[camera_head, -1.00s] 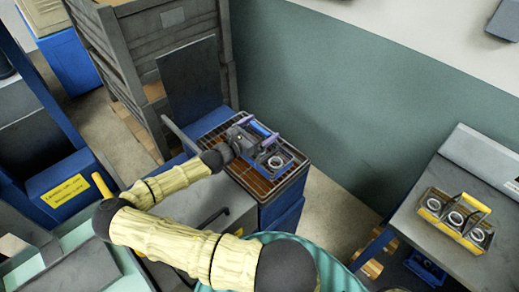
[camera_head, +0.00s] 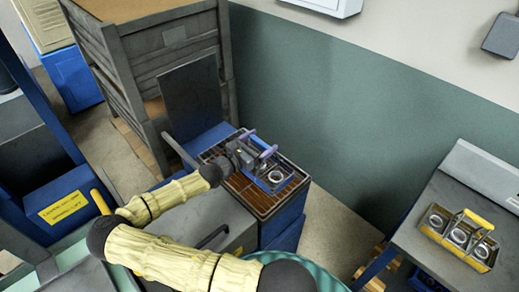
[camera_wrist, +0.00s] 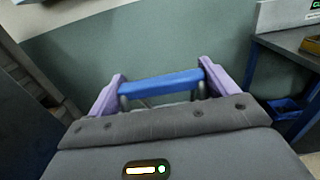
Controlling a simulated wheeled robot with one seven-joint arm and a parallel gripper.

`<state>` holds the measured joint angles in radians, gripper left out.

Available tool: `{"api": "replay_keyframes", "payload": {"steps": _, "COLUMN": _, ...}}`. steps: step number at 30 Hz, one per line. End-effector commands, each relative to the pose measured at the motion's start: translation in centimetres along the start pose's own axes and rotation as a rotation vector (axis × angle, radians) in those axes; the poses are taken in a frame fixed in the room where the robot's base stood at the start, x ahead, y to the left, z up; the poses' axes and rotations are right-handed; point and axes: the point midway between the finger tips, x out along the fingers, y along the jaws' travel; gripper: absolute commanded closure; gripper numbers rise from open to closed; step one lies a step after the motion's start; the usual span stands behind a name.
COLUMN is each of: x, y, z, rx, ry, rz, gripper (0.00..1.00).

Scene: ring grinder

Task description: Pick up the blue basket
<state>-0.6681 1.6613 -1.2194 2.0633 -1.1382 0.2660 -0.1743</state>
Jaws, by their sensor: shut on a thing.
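The blue basket (camera_head: 282,181) holds metal rings and is at the slatted top of a blue cabinet, in the middle of the head view. My gripper (camera_head: 259,144) is at its raised handle. In the wrist view the blue handle (camera_wrist: 158,85) lies across between my two purple fingers, and the gripper (camera_wrist: 160,80) is shut on it. My gripper and wrist hide part of the basket in the head view. I cannot tell whether the basket rests on the slats or is slightly above them.
A yellow basket (camera_head: 433,234) with rings stands on the grey workbench (camera_head: 405,242) at right. The green wall (camera_head: 330,100) is close behind the cabinet (camera_head: 290,222). A dark upright panel (camera_head: 190,98) and tall grey crate (camera_head: 135,75) stand at left.

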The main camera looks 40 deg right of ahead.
Motion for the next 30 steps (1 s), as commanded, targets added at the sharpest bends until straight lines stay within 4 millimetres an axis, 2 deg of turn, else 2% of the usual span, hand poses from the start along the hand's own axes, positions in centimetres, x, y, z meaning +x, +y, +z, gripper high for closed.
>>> {"api": "replay_keyframes", "payload": {"steps": 9, "x": 0.0, "y": -0.1, "z": 5.9, "rx": 0.007, "ry": -0.004, "rz": -0.002, "gripper": 0.64}}
{"api": "replay_keyframes", "payload": {"steps": 15, "x": 0.0, "y": 0.0, "z": 8.2, "rx": 0.005, "ry": -0.004, "rz": -0.001, "gripper": 0.64}}
{"api": "replay_keyframes", "payload": {"steps": 30, "x": 0.0, "y": 0.0, "z": 8.6, "rx": 0.002, "ry": -0.004, "rz": -0.001, "gripper": 0.64}}
